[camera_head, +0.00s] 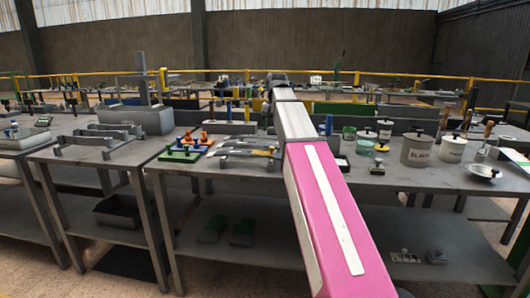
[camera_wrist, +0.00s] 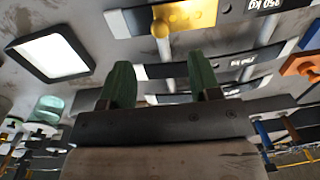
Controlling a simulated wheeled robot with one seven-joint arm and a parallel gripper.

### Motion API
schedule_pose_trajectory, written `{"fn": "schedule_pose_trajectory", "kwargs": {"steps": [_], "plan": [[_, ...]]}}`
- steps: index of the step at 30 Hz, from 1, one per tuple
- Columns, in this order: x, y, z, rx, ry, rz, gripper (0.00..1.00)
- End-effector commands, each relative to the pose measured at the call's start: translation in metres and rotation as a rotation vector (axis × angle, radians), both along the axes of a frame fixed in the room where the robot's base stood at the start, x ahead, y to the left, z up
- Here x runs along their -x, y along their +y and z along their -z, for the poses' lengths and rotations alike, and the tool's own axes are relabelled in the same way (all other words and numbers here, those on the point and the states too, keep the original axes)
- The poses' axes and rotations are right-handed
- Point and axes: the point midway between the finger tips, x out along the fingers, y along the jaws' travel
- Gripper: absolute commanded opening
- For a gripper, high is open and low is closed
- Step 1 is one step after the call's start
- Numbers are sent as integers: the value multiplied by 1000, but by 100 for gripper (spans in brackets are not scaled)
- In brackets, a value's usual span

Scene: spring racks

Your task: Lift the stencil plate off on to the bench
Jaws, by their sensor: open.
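My gripper (camera_wrist: 163,82) shows in the wrist view as two green fingers, spread apart with nothing between them. In the head view the group of dark and pale bars (camera_head: 245,150) lies on the bench (camera_head: 215,172). My pink arm hides part of it, and the gripper cannot be made out there.
A black-framed white pad (camera_wrist: 50,53) lies beside the bars, with bare bench around it. Several pots (camera_head: 416,150) stand to the right. A grey rack (camera_head: 103,136) is farther left.

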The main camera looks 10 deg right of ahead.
Motion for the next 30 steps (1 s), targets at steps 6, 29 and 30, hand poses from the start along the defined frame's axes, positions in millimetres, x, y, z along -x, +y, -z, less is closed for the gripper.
{"fn": "schedule_pose_trajectory", "kwargs": {"steps": [6, 29, 30], "plan": [[0, 2, 33, 1, 1, 0, 57], [-4, 5, 95, 0, -1, -1, 57], [-4, 5, 95, 0, -1, -1, 57]]}}
